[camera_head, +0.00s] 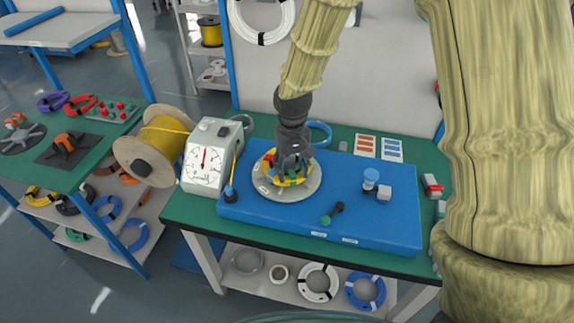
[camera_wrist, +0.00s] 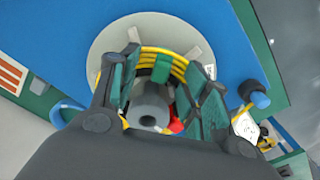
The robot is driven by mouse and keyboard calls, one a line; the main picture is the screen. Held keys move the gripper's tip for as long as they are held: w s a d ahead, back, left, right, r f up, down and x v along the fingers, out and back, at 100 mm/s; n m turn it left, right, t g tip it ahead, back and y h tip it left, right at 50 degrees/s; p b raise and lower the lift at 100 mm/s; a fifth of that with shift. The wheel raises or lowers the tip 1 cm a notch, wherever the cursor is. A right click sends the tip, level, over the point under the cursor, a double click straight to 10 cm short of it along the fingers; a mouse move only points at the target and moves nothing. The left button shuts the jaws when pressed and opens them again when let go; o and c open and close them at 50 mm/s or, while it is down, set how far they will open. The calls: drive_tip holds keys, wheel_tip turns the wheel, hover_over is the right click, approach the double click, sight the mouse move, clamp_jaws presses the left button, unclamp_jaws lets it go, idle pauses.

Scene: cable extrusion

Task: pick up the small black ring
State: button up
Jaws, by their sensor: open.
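My gripper (camera_head: 294,163) is open and points down over a pale round disc (camera_head: 268,194) on the blue board. In the wrist view its two green-padded fingers (camera_wrist: 163,88) stand apart over the disc (camera_wrist: 108,42). A yellow cable coil (camera_wrist: 178,64) curves around the fingers. In the head view the gripper hides the disc's middle.
The blue board (camera_head: 240,209) lies on the green table. A dial gauge box (camera_head: 206,157) and a yellow spool (camera_head: 158,140) stand left. A blue ring (camera_head: 319,134) lies behind the gripper.

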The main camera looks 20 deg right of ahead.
drive_tip(key=shift+s+f, duration=0.2)
drive_tip(key=shift+f, duration=0.05)
clamp_jaws()
drive_tip(key=shift+f, duration=0.1)
drive_tip(key=shift+s, duration=0.1)
